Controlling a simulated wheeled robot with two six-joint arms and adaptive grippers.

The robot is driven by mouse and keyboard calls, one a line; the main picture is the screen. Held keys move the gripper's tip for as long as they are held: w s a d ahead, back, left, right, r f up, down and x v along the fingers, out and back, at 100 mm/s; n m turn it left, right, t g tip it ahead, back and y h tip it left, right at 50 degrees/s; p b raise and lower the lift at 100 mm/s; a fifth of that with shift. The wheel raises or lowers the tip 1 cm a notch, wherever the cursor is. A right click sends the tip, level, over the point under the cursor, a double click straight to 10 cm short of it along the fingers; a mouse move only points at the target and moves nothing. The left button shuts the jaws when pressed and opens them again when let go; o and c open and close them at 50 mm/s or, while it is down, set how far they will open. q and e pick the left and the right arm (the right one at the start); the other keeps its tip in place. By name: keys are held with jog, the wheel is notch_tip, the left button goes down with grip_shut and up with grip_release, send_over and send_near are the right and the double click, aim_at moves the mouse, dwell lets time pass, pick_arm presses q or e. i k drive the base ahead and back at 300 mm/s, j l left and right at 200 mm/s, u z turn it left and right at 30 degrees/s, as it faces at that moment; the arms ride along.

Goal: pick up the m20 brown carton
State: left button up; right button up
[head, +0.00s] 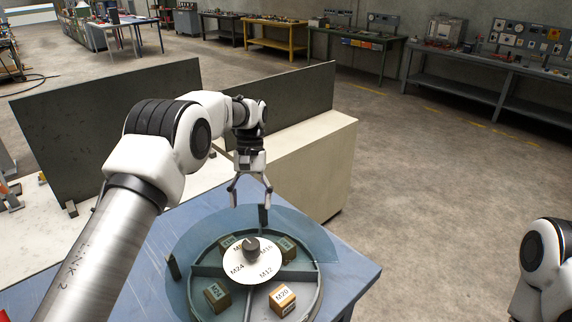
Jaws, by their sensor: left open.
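The M20 brown carton (283,301) sits in the front right compartment of a round divided tray (246,310) on the blue table. It is orange-brown with white labels, one on top reading M20. My left gripper (250,204) is open and empty, fingers pointing down, above the far side of the tray. It is apart from the carton, which lies nearer the camera and slightly right. My right gripper is out of view; only part of my right arm shows at the right edge.
An olive M24 carton (216,296) sits in the front left compartment. Two more cartons (228,242) (287,248) sit in the rear compartments. A white labelled disc (252,267) with a dark knob (251,246) covers the middle. A clear bluish guard curves around the tray's back.

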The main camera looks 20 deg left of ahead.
aim_at(281, 300)
jog(key=k+l, duration=0.3)
jog(key=k, duration=0.15)
jog(key=k+l, duration=0.3)
jog(key=k, duration=0.15)
